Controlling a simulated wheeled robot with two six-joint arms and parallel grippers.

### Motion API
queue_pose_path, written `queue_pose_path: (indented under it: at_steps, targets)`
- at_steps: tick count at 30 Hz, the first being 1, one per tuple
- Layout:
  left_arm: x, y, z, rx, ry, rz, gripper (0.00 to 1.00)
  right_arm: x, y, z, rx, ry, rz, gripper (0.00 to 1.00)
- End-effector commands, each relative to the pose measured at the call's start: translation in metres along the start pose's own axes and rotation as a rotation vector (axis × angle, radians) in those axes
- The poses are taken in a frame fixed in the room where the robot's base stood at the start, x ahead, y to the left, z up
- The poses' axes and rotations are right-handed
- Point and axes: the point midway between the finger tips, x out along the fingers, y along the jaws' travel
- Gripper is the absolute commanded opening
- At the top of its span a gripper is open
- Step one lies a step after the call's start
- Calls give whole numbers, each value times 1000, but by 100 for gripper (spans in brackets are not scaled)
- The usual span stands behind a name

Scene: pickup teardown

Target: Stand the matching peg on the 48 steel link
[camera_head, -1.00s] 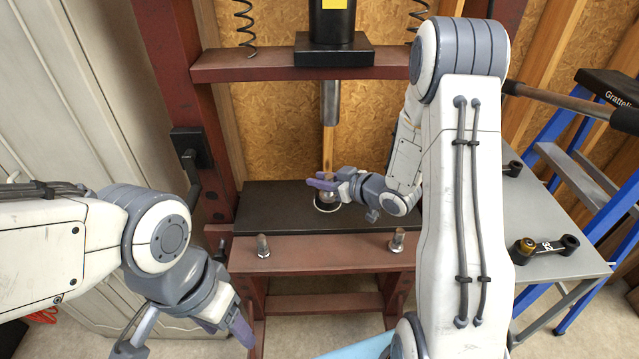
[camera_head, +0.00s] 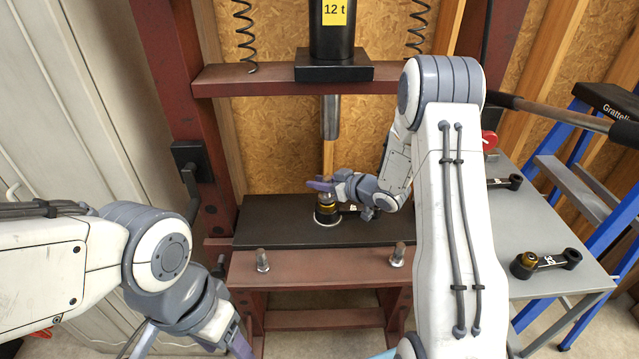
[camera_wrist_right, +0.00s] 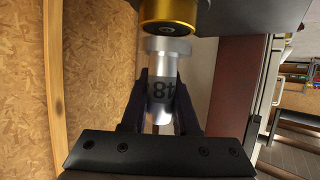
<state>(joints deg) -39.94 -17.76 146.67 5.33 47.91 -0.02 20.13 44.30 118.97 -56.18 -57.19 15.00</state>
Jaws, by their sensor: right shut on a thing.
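My right gripper (camera_head: 318,190) is shut on a silver peg marked 48 (camera_wrist_right: 165,92), seen close in the right wrist view. The peg's wide collar faces a gold bush (camera_wrist_right: 168,12) on a dark body; I cannot tell whether they touch. In the head view a black link (camera_head: 352,210) with a gold bush lies on the press's dark plate, directly below the gripper. Its number is not readable there. A pale ring shows under the link's end. My left gripper (camera_head: 190,347) is open and empty at the lower left, partly cut off by the frame.
The red press frame (camera_head: 205,140) surrounds the plate (camera_head: 270,228), and its steel ram (camera_head: 330,118) hangs above the right gripper. Two bolts stand on the front beam. A grey table (camera_head: 535,225) at right holds two more black links (camera_head: 548,262). A blue ladder stands beyond.

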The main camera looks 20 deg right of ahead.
Motion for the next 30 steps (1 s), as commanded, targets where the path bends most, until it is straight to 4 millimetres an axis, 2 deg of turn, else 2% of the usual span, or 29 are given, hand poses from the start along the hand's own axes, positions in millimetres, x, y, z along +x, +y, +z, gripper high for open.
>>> queue_pose_path:
  at_steps: [28,29,30]
  targets:
    - [5,0,0,0,0,0,62,2,0,7,-2,4,1,0]
    - [5,0,0,0,0,0,62,2,0,7,-2,4,1,36]
    - [5,0,0,0,0,0,62,2,0,7,-1,4,1,52]
